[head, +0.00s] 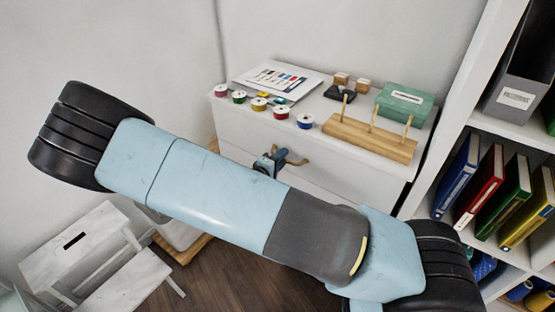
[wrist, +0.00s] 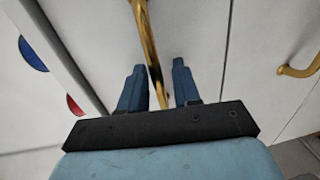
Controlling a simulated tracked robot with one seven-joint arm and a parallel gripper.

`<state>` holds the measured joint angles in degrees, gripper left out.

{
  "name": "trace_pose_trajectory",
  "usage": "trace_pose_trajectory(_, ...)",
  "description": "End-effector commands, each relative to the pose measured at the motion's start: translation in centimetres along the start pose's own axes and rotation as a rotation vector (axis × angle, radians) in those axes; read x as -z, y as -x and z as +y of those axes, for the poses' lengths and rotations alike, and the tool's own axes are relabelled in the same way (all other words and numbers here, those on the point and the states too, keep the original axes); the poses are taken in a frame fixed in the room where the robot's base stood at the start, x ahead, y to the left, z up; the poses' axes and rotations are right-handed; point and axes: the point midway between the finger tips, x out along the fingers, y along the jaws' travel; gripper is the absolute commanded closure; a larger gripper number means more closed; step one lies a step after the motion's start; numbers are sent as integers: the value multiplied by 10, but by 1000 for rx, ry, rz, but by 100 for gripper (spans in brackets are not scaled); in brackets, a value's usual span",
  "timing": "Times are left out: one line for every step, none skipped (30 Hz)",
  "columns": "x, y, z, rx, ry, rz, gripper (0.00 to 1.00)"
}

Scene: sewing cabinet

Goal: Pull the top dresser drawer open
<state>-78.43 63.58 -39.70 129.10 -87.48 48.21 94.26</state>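The white dresser (head: 345,179) stands ahead, and its top drawer (head: 240,135) looks flush with the front. The brass handle (head: 297,161) of that drawer shows just right of my gripper (head: 268,164) in the head view. In the wrist view, my gripper (wrist: 158,84) has its two blue fingers apart, one on each side of the brass handle (wrist: 148,45). Gaps show between the handle and both fingers. The top drawer's front (wrist: 195,35) fills the middle of that view. My arm hides much of the lower dresser in the head view.
Several thread spools (head: 281,112), a wooden spool rack (head: 368,138) and a green box (head: 404,102) stand on the dresser. A second brass handle (wrist: 300,68) is on the drawer below. A bookshelf (head: 480,235) stands close on the right. A white stool (head: 85,250) stands lower left.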

Motion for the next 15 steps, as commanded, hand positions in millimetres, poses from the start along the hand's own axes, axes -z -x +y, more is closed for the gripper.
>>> trace_pose_trajectory(0, 0, 0, 0, 0, 0, 68)
trace_pose_trajectory(0, 0, 0, 0, 0, 0, 68)
trace_pose_trajectory(0, 0, 0, 0, 0, 0, 68)
trace_pose_trajectory(0, 0, 0, 0, 0, 0, 68)
trace_pose_trajectory(0, 0, 0, 0, 0, 0, 68)
trace_pose_trajectory(0, 0, 0, 0, 0, 0, 68)
trace_pose_trajectory(0, 0, 0, 0, 0, 0, 71)
trace_pose_trajectory(0, 0, 0, 0, 0, 0, 74)
trace_pose_trajectory(0, 0, 0, 0, 0, 0, 78)
trace_pose_trajectory(0, 0, 0, 0, 0, 0, 81)
trace_pose_trajectory(0, 0, 0, 0, 0, 0, 83)
trace_pose_trajectory(0, 0, 0, 0, 0, 0, 87)
trace_pose_trajectory(0, 0, 0, 0, 0, 0, 90)
trace_pose_trajectory(0, 0, 0, 0, 0, 0, 93)
trace_pose_trajectory(0, 0, 0, 0, 0, 0, 97)
